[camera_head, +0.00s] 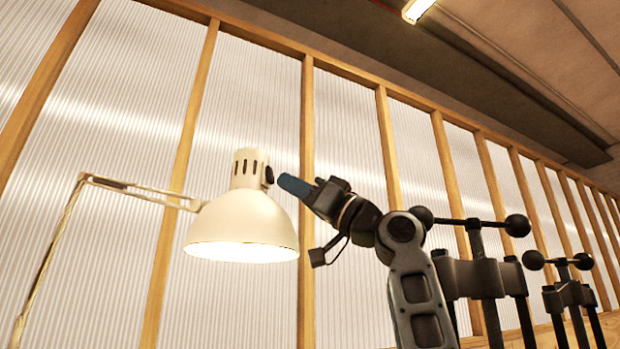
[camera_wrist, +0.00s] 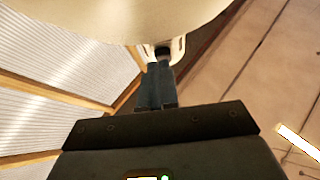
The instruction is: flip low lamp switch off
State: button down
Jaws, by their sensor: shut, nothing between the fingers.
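The lamp has a cream shade (camera_head: 245,225) whose underside glows, and a vented cap on top. It hangs from a thin jointed arm (camera_head: 130,186) at the left. A small dark switch (camera_head: 268,174) sits on the right side of the cap. My gripper (camera_head: 281,180), with blue fingers, is shut and empty, just right of the switch. In the wrist view, the fingertips (camera_wrist: 159,65) point at the dark switch (camera_wrist: 162,51), below the large shade (camera_wrist: 110,15). I cannot tell whether they touch it.
A wall of ribbed translucent panels with wooden posts (camera_head: 307,150) stands behind. Dark stands with round knobs (camera_head: 485,275) are at the right. A ceiling light (camera_head: 417,9) is overhead. The shade is close to my fingers.

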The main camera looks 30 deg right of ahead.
jog(key=shift+w+a, duration=0.15)
jog(key=shift+f, duration=0.1)
jog(key=b, duration=0.1)
jog(key=a+f+b, duration=0.1)
jog(key=b, duration=0.1)
jog(key=shift+w+t+y, duration=0.3)
jog(key=shift+t+y, duration=0.1)
jog(key=shift+d+r, duration=0.15)
jog(key=shift+r, duration=0.2)
jog(key=shift+f, duration=0.1)
